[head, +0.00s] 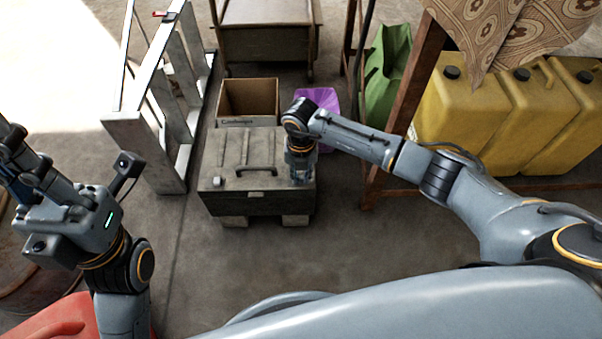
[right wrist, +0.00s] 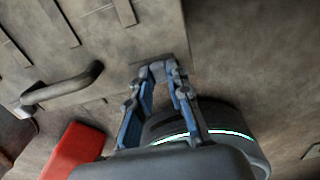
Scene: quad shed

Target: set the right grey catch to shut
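The grey chest (head: 239,160) stands low on the floor in the head view, lid down, with a dark carry handle (head: 256,170) that also shows in the right wrist view (right wrist: 62,88). A light grey catch (head: 218,182) is at its left front edge. The right grey catch is hidden behind my right gripper (head: 300,179), so I cannot tell its setting. In the right wrist view my right gripper (right wrist: 163,70) has its fingertips at the chest's edge, with a narrow gap between them; contact is unclear. My left gripper (head: 14,158) is raised at the far left, away from the chest.
An open cardboard box (head: 248,99) and a purple container (head: 318,98) are behind the chest. A metal frame (head: 150,135) stands left. Yellow canisters (head: 465,115) stand right, behind a wooden post (head: 405,95). The floor (head: 350,240) before the chest is clear.

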